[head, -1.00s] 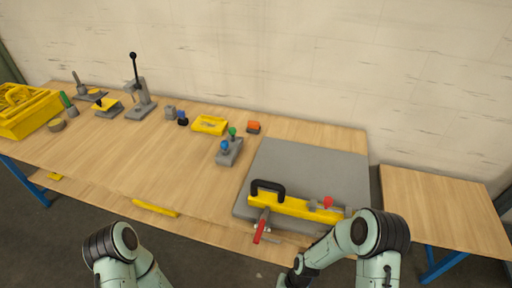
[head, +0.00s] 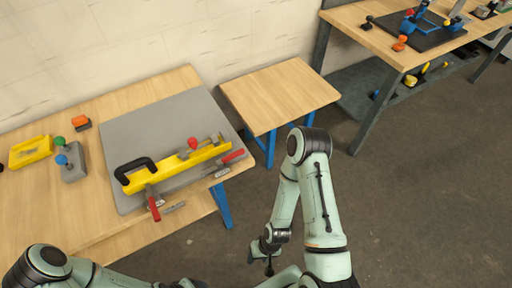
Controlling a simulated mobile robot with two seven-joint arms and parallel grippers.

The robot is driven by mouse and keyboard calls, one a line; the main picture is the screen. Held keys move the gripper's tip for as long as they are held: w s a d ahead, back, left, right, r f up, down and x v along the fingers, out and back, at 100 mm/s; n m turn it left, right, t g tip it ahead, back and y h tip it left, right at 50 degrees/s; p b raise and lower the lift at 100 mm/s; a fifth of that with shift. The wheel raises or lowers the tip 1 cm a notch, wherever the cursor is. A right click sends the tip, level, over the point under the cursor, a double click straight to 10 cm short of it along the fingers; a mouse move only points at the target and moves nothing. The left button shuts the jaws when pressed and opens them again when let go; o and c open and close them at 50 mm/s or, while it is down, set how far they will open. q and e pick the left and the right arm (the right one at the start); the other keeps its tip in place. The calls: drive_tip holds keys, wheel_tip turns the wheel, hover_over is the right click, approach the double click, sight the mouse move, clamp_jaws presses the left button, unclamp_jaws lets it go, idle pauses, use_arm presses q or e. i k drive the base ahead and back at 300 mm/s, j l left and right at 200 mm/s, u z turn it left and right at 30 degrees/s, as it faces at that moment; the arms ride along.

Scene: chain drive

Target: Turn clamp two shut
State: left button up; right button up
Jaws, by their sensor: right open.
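A yellow bar (head: 175,168) with a black handle lies on a grey plate (head: 150,125) on the bench. A clamp with a red handle (head: 154,208) sits at the bar's near left end; its handle points toward the front edge. A second clamp with a red handle (head: 233,157) sits at the right end, its handle sticking out to the right. No label shows which is clamp two. My right gripper (head: 268,264) is open and empty, low and to the right of the bench, apart from both clamps. My left arm shows at the bottom edge; its gripper is out of view.
A red knob (head: 193,143) stands on the bar. A yellow tray (head: 31,152), a grey block with green and blue knobs (head: 71,162) and an orange block (head: 81,123) lie left of the plate. A small empty table (head: 280,92) stands to the right. Open floor lies right of my arm.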

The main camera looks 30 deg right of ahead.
sight(233, 156)
drive_tip(key=z, duration=0.7)
